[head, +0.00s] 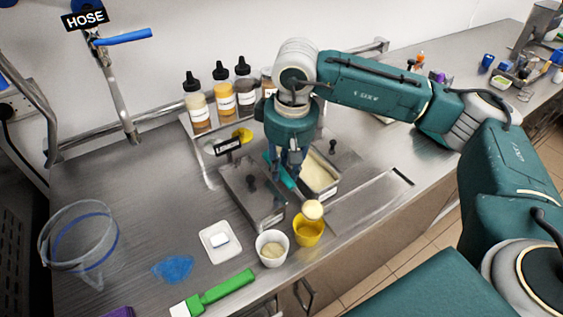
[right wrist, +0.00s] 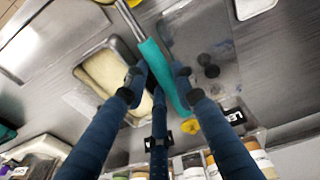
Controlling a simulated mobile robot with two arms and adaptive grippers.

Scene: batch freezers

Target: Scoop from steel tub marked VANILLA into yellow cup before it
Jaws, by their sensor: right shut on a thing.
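My right gripper (head: 287,172) is shut on the teal handle of a scoop (head: 283,178); the handle also shows between the fingers in the right wrist view (right wrist: 163,75). An open steel tub of pale yellow ice cream (head: 335,191) stands right of the gripper, and in the right wrist view (right wrist: 80,74). I see no readable VANILLA mark. The yellow cup (head: 308,236) stands in front of the tubs. A pale round ball (head: 313,210) is at or just above its rim; I cannot tell whether it touches the cup. The scoop head is not clearly visible. My left gripper is out of view.
A lidded steel tub (head: 262,211) stands left, near a LEMON sign (head: 228,147). A white cup with pale contents (head: 272,249) is beside the yellow cup. A white dish (head: 220,241), blue cloth (head: 173,268) and green-handled tool (head: 228,289) lie left. Bottles (head: 222,100) stand behind.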

